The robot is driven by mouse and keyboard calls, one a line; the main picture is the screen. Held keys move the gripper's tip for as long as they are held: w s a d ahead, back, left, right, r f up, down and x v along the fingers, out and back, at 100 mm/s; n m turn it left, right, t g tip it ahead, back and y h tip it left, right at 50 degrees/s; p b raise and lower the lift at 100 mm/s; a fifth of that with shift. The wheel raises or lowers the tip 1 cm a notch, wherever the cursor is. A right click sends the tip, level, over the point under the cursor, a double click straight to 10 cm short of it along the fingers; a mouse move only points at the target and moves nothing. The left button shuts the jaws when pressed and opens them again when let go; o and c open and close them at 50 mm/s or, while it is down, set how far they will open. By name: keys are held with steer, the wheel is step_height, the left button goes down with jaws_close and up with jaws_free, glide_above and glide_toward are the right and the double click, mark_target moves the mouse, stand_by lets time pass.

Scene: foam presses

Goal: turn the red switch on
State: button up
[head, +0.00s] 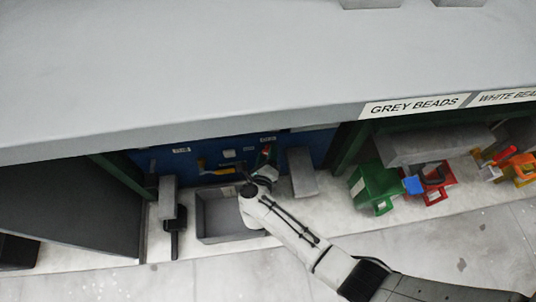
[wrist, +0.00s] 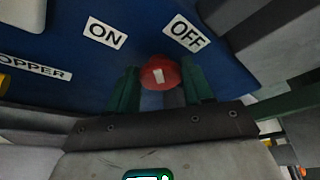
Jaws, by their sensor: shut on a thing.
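The red switch (wrist: 157,72) is a round red knob with a white mark on the blue panel (wrist: 60,45), in the middle of the wrist view. An ON label (wrist: 105,33) is above it to the left and an OFF label (wrist: 183,33) above it to the right. The white mark stands roughly upright in the picture, between the two labels. My gripper (wrist: 160,86) has its green fingers on either side of the knob, shut on it. In the head view my gripper (head: 265,160) is at the blue panel, where my wrist hides most of the switch area.
A yellow handle (head: 212,167) is left of my gripper on the panel. A grey open bin (head: 212,222) stands below. Grey blocks (head: 301,172) flank the panel. A large grey overhang (head: 200,80) is above. Green (head: 377,184) and red (head: 438,190) containers stand right.

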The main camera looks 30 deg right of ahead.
steer(key=n+h+b, duration=0.1)
steer(key=n, duration=0.1)
steer(key=n+b, duration=0.1)
steer(key=n, duration=0.1)
steer(key=n+t+h+b, duration=0.1)
steer(key=n+b, duration=0.1)
steer(key=shift+a+f+h, duration=0.15)
steer(key=shift+f+h, duration=0.15)
steer(key=shift+f, duration=0.1)
steer(key=shift+n, duration=0.5)
steer(key=o, duration=1)
steer(key=p+v, duration=0.2)
steer(key=v, duration=0.9)
steer(key=shift+f, duration=0.25)
